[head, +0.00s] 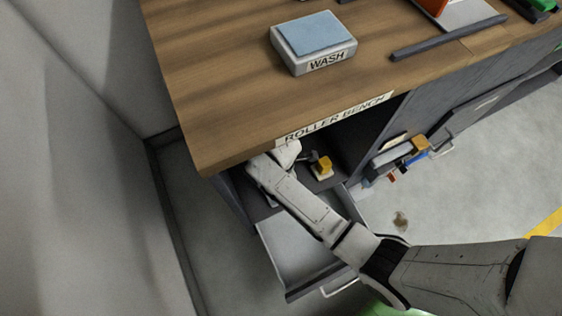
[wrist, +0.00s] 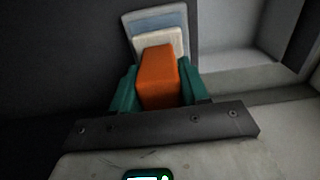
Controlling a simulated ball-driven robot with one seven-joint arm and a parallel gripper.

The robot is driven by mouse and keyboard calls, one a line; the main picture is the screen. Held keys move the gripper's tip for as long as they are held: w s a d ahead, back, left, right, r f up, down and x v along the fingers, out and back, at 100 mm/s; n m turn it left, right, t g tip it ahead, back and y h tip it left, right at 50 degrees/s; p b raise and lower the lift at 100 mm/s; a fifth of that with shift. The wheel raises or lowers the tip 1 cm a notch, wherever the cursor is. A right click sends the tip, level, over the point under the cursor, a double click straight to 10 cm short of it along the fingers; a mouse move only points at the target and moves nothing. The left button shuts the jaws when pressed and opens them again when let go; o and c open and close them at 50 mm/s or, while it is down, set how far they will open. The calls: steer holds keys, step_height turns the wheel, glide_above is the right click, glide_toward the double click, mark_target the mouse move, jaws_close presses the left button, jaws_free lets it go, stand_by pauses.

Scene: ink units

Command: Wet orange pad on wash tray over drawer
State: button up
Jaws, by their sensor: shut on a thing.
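In the wrist view my gripper (wrist: 152,92) has its teal fingers on either side of an orange block (wrist: 158,75), the handle of the orange pad, and is shut on it. A cream part (wrist: 165,41) shows just beyond the orange. Behind that is a pale blue panel with a light rim (wrist: 157,17); I cannot tell whether they touch. In the head view the wash tray (head: 342,61), white with a pale blue top, lies on the bench top. The drawer (head: 292,291) below stands open. My arm reaches under the bench top, and my fingers are not clear there.
A yellow block on a cream base (head: 324,164) is in the opening beside my wrist. The bench top's edge (head: 232,162) overhangs my arm. A dark bar (head: 448,38) and an orange-red item (head: 433,5) lie at the top right. Another holder with a yellow block (head: 419,144) stands right.

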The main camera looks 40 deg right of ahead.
steer(key=shift+f, duration=0.5)
stand_by(1.9)
steer(key=shift+r, duration=0.1)
step_height(320, 180, up, 7)
steer(key=p, duration=0.8)
stand_by(0.7)
